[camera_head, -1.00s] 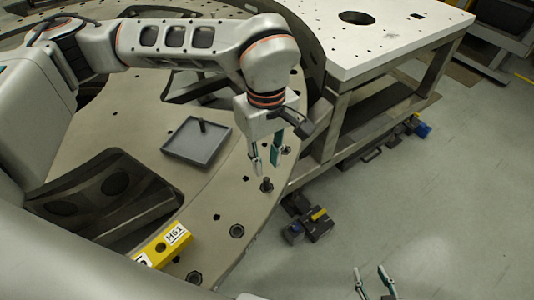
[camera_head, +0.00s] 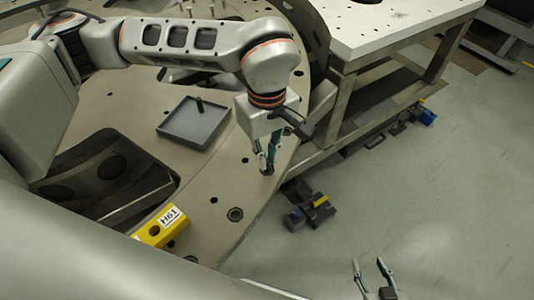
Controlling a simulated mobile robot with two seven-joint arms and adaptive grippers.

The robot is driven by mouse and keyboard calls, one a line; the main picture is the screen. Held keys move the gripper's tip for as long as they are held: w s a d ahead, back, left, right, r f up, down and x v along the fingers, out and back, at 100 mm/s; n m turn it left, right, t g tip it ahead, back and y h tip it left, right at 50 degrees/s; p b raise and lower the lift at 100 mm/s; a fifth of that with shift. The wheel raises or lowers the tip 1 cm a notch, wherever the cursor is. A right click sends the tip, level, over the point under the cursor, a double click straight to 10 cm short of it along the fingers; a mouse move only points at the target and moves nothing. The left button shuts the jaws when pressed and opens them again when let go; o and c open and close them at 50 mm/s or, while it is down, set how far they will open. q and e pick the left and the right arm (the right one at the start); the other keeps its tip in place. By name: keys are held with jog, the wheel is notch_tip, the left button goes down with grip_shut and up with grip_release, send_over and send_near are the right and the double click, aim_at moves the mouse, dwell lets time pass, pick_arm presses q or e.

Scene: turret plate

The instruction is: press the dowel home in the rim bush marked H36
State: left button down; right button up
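My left gripper (camera_head: 267,160) points down at the outer rim of the turret plate (camera_head: 210,180). Its fingertips are at a dark upright dowel (camera_head: 267,170), which they partly hide. The fingers are close together; I cannot tell whether they grip the dowel or press on its top. The bush around it is hidden. A yellow block (camera_head: 154,233) at lower left bears a label reading H61; no H36 marking is readable. My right gripper (camera_head: 371,267) is open and empty over the floor at the bottom edge.
A grey tray (camera_head: 180,138) holds a small dark upright piece (camera_head: 199,104). An open hole (camera_head: 235,214) lies in the rim nearer me. A white-topped bench (camera_head: 400,25) stands at upper right. Dark blocks (camera_head: 318,211) lie on the floor.

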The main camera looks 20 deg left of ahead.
pick_arm(q)
jog(key=shift+f+b, duration=0.45)
jog(key=shift+f, duration=0.35)
dwell(1.8)
jog(key=c, duration=2.2)
grip_release()
jog(key=shift+r+p, duration=1.4)
jog(key=shift+r, duration=1.1)
jog(key=shift+r+p, duration=0.55)
jog(key=shift+r, duration=0.55)
